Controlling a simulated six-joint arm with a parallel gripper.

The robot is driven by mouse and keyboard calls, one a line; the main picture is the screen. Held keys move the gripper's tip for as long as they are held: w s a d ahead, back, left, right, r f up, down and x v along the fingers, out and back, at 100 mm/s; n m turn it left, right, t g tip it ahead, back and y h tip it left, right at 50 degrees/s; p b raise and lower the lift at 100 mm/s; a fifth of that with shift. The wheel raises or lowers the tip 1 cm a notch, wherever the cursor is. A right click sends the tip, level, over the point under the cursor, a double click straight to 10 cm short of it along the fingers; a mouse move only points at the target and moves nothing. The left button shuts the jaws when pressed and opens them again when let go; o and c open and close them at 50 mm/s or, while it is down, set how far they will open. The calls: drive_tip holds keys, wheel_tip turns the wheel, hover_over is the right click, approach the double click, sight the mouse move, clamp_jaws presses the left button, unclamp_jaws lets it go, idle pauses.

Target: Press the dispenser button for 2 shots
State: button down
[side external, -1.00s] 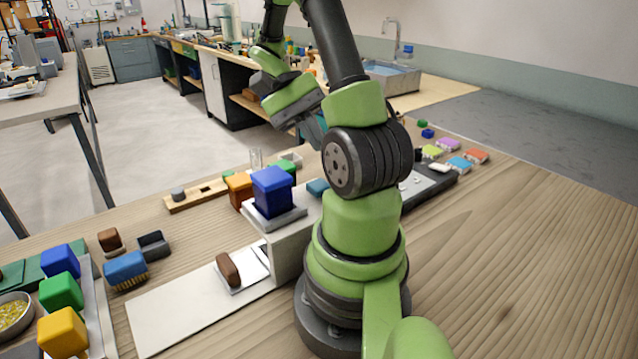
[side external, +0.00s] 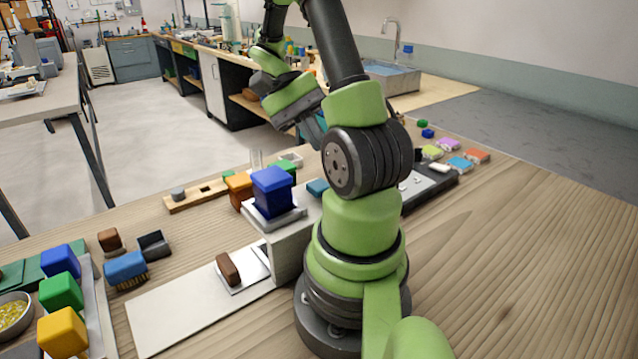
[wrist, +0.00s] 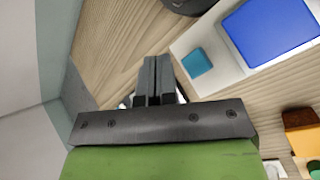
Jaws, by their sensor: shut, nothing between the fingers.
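A pale box (side external: 292,246) stands beside my base, with a blue block (side external: 272,192) on its top. A small teal square (side external: 317,187), which looks like the button, sits on the same box. In the wrist view the teal square (wrist: 197,62) lies to the right of my fingertips, between them and the blue block (wrist: 272,30). My gripper (wrist: 153,62) is shut and empty. It appears raised above the bench and apart from the teal square. In the side view its fingertips are mostly hidden behind my arm.
A brown block (side external: 229,270) lies on a white plate in front of the box. An orange block (side external: 239,190) stands behind the blue block. Coloured tiles (side external: 459,164) lie at the right. Bare wood is free at right.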

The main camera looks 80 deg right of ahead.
sight(316, 184)
wheel_tip(316, 184, up, 4)
drive_tip(key=shift+f, duration=0.1)
idle(0.4)
drive_tip(key=shift+f, duration=4.45)
drive_tip(key=shift+f, duration=0.15)
drive_tip(key=shift+f, duration=0.25)
drive_tip(key=shift+f, duration=0.7)
drive_tip(key=shift+r, duration=1.15)
